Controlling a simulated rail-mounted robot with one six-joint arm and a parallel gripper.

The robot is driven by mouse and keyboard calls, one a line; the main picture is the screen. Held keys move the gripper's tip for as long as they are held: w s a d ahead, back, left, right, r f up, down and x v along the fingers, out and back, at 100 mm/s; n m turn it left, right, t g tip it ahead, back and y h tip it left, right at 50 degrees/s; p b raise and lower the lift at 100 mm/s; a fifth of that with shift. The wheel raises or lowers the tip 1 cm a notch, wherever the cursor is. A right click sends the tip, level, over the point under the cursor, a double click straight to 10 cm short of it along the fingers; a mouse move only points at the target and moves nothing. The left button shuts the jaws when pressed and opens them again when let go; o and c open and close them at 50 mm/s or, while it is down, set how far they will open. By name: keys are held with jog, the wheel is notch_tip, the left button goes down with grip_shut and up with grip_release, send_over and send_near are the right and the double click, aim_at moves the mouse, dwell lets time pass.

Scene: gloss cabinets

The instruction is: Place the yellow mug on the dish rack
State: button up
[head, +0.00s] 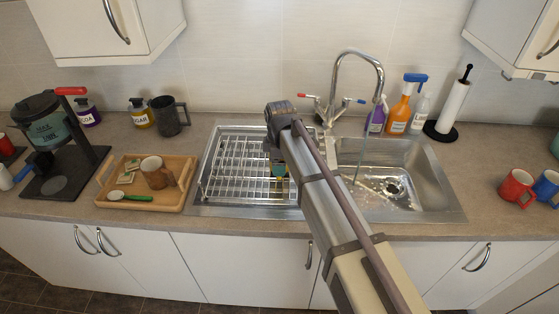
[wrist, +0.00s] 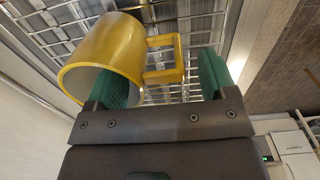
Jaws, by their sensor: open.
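In the wrist view the yellow mug (wrist: 112,45) is tilted, its open mouth toward the camera and its square handle (wrist: 178,58) to the right. The wire dish rack (wrist: 205,30) lies directly behind it; whether the mug touches the wires is hard to tell. My gripper (wrist: 160,75) is open. The handle lies between its green fingers, and the left finger overlaps the mug's mouth. In the head view my gripper (head: 279,171) is low over the right side of the dish rack (head: 232,168). The mug is mostly hidden there by my arm.
The sink basin (head: 420,188) with its tall faucet (head: 358,56) is right of the rack. A wooden tray (head: 112,200) with a brown mug (head: 156,172) stands to the left. Spray bottles (head: 401,108) and a paper towel roll (head: 453,104) stand behind the sink.

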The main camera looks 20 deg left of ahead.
notch_tip(320, 180, up, 12)
jog(key=p, duration=1.1)
jog(key=shift+s+f, duration=0.1)
jog(key=shift+f, duration=0.05)
jog(key=s+d+m, duration=0.5)
jog(key=d+m, duration=0.2)
jog(key=d, duration=0.5)
jog(key=s+d+m, duration=0.6)
jog(key=d+m, duration=0.1)
jog(key=d, duration=0.6)
jog(key=s+d+m, duration=0.5)
jog(key=d+m, duration=0.2)
jog(key=d, duration=0.5)
notch_tip(320, 180, down, 9)
jog(key=b, duration=0.8)
jog(key=shift+w+a+r+b, duration=0.15)
jog(key=shift+w+r+b, duration=0.1)
jog(key=shift+b, duration=0.15)
